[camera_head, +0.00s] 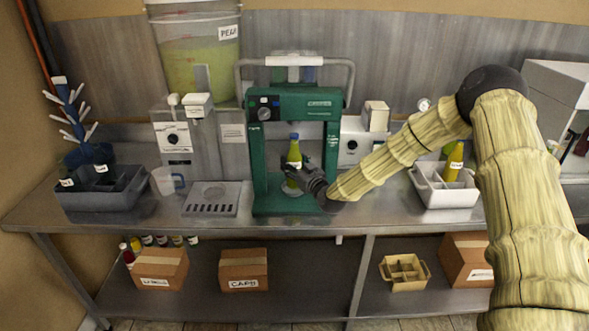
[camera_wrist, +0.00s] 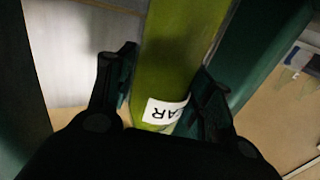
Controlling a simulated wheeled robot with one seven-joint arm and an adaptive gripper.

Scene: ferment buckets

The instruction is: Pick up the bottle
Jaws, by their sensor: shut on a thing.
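The bottle (camera_head: 294,151) is yellow-green with a blue cap and stands upright inside the green machine frame (camera_head: 259,170). In the wrist view the bottle (camera_wrist: 180,60) fills the middle, with a white label near the fingers. My gripper (camera_head: 302,178) reaches in from the right at the bottle's lower part. In the wrist view my gripper (camera_wrist: 165,95) has one finger on each side of the bottle and is shut on it. The bottle's base is partly hidden by the gripper in the head view, and I cannot tell whether it touches the plate below.
The green uprights stand close on both sides of the bottle. A grey bin (camera_head: 103,197) and a clear jug (camera_head: 165,181) stand at the left. A white bin (camera_head: 446,195) with a yellow bottle (camera_head: 454,162) stands at the right. The steel counter (camera_head: 380,205) is clear in front.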

